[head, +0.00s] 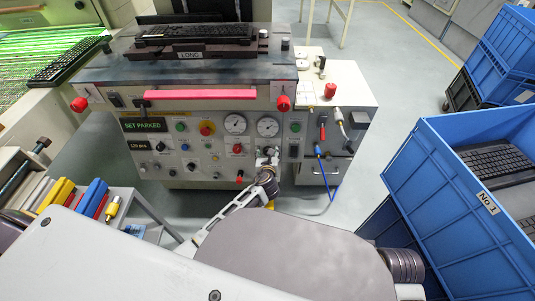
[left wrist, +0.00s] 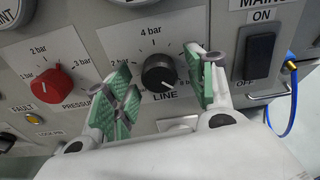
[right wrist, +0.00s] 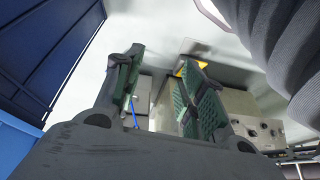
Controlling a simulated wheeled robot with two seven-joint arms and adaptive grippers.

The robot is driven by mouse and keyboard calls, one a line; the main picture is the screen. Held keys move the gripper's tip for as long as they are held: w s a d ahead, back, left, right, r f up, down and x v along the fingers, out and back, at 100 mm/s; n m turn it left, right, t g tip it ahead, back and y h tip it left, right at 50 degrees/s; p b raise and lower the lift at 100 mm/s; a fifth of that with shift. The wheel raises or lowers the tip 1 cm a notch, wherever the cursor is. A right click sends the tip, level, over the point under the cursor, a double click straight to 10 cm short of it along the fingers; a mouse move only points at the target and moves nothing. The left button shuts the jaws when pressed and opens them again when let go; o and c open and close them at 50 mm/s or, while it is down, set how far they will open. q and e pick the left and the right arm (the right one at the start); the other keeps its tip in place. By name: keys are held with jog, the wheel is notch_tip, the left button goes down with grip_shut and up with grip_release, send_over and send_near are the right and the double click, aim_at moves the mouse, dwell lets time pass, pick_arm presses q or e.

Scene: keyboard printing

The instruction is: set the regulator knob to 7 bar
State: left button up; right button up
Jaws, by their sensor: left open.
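The black regulator knob (left wrist: 159,73) sits on a dial plate with "4 bar" above it and "LINE" below. Its white mark points toward the lower right; the exact value is too small to read. My left gripper (left wrist: 165,92) is open, with one green-padded finger on each side of the knob, and it appears not to grip it. In the head view my left gripper (head: 266,162) is at the lower right of the panel and covers part of the knob. My right gripper (right wrist: 160,95) is open and empty in the right wrist view, away from the panel.
A red pressure knob (left wrist: 52,86) is left of the black one. A black ON/OFF switch (left wrist: 260,58) is close to the right finger. A blue hose (head: 327,170) hangs at the right. Blue crates (head: 420,150) stand at the right, a tool cart (head: 150,215) at the left.

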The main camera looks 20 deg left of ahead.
pick_arm(q)
jog(key=c, duration=0.9)
jog(key=shift+c, duration=0.7)
pick_arm(e)
jog(key=shift+w+a+r, duration=0.1)
jog(key=shift+w+r, duration=0.25)
jog(key=shift+w, duration=0.1)
pick_arm(q)
jog(key=shift+r+n+p, duration=0.1)
jog(key=shift+n+p, duration=0.65)
jog(key=shift+n, duration=0.15)
jog(key=shift+n+h, duration=0.3)
jog(key=shift+n, duration=0.3)
jog(key=shift+n+p, duration=0.45)
jog(key=shift+n, duration=1.15)
pick_arm(e)
jog(key=shift+d+f+g, duration=0.2)
jog(key=shift+f, duration=0.7)
jog(key=shift+d+f+g, duration=0.15)
jog(key=shift+f+g, duration=0.05)
jog(key=shift+f, duration=0.65)
jog(key=shift+s+f, duration=0.1)
jog(key=shift+s, duration=0.2)
